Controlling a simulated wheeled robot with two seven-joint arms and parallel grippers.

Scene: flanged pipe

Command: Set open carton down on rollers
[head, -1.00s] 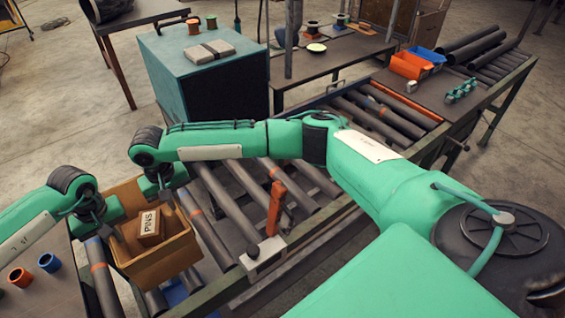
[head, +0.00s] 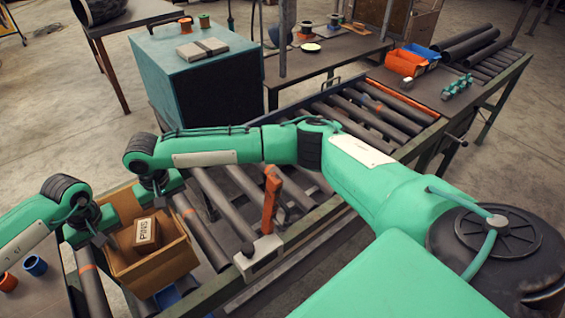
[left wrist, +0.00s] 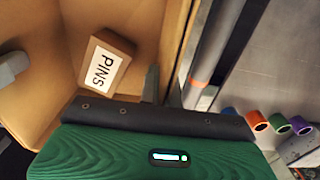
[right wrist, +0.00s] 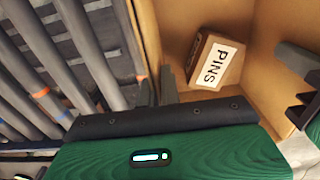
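The open brown carton (head: 160,272) is over the near left part of the rollers (head: 200,237); I cannot tell whether its base touches them. A small box marked PINS (head: 146,233) lies inside, also visible in the left wrist view (left wrist: 106,60) and right wrist view (right wrist: 216,62). My left gripper (head: 98,238) is at the carton's left wall, with a finger inside against it. My right gripper (head: 160,200) is at the opposite wall, likewise with a finger inside. Both appear shut on the walls; their outer fingers are mostly hidden.
An orange lever (head: 270,200) on a metal block stands on the conveyor's near rail, right of the carton. Coloured rings (head: 35,265) sit on a surface at left. A blue item (head: 168,297) shows below the carton. A teal cabinet (head: 165,85) stands behind the conveyor.

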